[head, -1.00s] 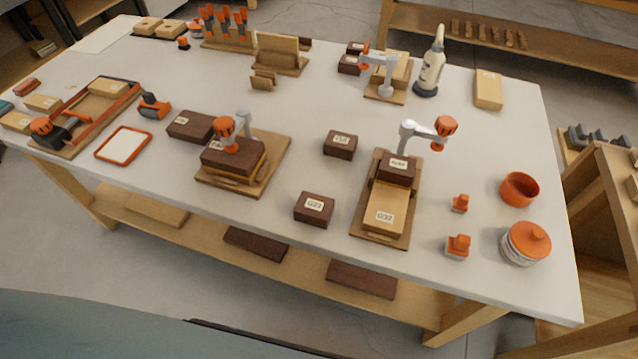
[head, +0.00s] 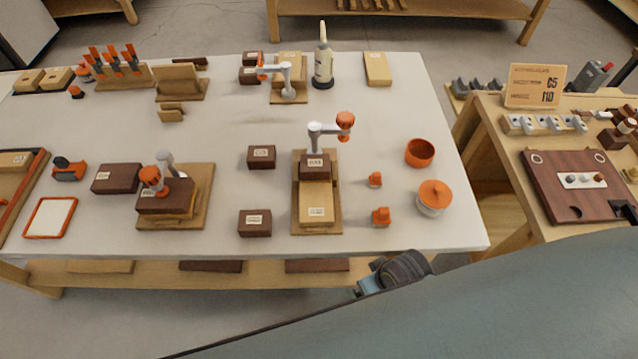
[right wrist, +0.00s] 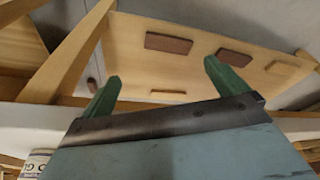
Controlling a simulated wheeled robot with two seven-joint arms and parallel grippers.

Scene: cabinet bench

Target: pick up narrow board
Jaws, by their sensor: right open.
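Several boards could be the narrow board, and I cannot tell which is meant. A light board (head: 316,205) lies on a wooden clamp base at the bench's front, with a dark block (head: 315,168) behind it. Another light board (head: 377,69) lies flat at the back right. Dark boards (head: 317,265) lie on the lower shelf; they also show in the right wrist view (right wrist: 168,43). What seems to be my right gripper (head: 395,272) is low in front of the bench. In the right wrist view its green fingers (right wrist: 162,76) are apart and empty. My left gripper is not in view.
A bottle (head: 323,60), an orange bowl (head: 420,153) and a lidded jar (head: 434,197) stand on the bench (head: 380,120). Small orange pieces (head: 381,216) sit near its front. A side table (head: 495,160) with a sign (head: 535,86) stands at right. Mid-bench has free room.

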